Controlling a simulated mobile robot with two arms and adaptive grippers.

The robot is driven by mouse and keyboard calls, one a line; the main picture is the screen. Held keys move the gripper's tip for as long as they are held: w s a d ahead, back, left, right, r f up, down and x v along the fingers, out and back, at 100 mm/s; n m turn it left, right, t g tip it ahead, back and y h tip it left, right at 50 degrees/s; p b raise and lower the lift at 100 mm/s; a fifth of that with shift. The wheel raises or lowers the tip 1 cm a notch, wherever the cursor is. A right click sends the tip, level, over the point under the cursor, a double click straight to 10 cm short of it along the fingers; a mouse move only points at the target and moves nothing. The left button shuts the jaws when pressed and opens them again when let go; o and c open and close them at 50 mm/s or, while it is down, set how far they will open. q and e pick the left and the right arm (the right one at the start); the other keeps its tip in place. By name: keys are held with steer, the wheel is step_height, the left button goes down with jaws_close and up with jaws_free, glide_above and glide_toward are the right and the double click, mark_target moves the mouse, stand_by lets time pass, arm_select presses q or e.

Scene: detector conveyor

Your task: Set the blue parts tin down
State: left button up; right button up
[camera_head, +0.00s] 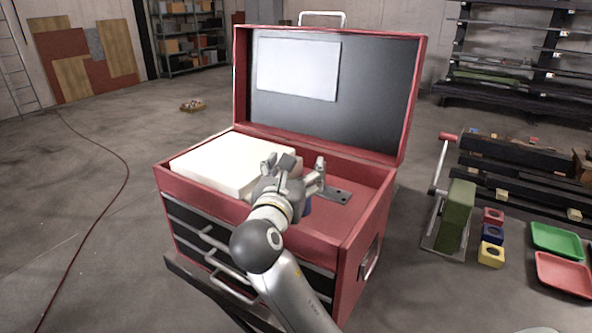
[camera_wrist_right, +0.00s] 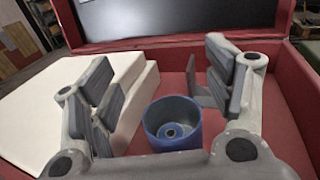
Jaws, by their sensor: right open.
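The blue parts tin (camera_wrist_right: 172,127) is a round, open-topped cup with a raised ring inside. It appears to stand upright on the red top tray of the tool chest (camera_head: 322,228), beside a white block (camera_wrist_right: 60,112). In the wrist view the tin is between the two fingers, with clear gaps on both sides. My left gripper is not in view.
The chest's lid (camera_head: 330,95) stands open at the back. A green press-like stand (camera_head: 457,215), coloured blocks (camera_head: 491,254), a green tray (camera_head: 557,240) and a red tray (camera_head: 564,273) are at the right.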

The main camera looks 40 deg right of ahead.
steer(key=b+v, duration=0.1)
steer(key=v, duration=1.1)
steer(key=shift+r, duration=0.2)
steer(key=shift+w, duration=0.1)
